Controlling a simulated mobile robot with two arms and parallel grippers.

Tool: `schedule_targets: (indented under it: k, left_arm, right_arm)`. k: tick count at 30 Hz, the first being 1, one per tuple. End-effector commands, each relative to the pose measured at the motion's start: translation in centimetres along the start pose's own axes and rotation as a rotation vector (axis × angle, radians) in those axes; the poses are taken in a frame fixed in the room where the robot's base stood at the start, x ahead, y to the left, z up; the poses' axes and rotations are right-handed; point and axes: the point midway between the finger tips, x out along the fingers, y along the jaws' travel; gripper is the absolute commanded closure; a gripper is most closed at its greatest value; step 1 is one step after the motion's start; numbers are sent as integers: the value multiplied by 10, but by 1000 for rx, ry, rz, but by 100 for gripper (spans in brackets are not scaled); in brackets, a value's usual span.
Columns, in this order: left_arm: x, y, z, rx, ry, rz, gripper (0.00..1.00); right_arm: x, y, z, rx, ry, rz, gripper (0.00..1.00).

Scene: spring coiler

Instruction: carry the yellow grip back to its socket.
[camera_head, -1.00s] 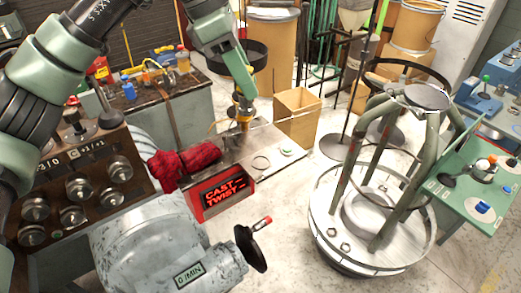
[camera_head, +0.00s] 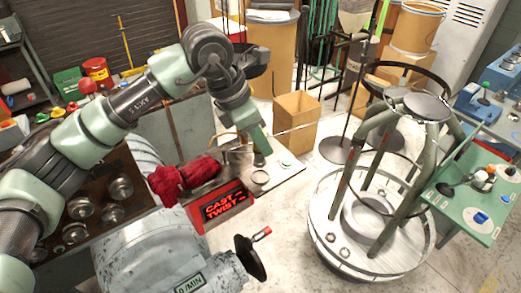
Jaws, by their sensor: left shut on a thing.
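My left arm comes in from the left, bends at a high elbow and reaches down to the metal bench plate (camera_head: 285,153). My left gripper (camera_head: 262,150) is just above the plate, close to a pale ring (camera_head: 260,177) on it. It is shut on the yellow grip, which the hand mostly hides. A tan-yellow part (camera_head: 236,155) shows to the left of the hand; I cannot tell whether it belongs to the grip. I cannot make out the socket for certain. My right gripper is not in view.
A grey machine with a crank (camera_head: 251,257) stands nearer. A cardboard box (camera_head: 297,120) is behind. A round frame stand (camera_head: 372,215) is to the right.

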Motion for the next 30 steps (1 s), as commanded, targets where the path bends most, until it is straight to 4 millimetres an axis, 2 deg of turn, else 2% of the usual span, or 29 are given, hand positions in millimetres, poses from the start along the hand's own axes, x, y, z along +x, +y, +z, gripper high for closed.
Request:
schedule_targets:
  k: [12, 23, 24, 26, 30]
  left_arm:
    - [42, 0, -17, 2, -2, 0, 100]
    - [46, 0, -19, 2, -2, 1, 100]
    - [47, 0, -19, 2, -1, 0, 70]
    - [46, 0, -19, 2, -1, 0, 54]
    - [46, 0, -19, 2, -1, 0, 51]
  right_arm:
    - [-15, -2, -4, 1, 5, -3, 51]
    - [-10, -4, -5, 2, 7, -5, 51]
    - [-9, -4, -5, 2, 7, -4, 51]
    - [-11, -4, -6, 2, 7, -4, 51]
    - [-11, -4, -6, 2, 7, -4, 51]
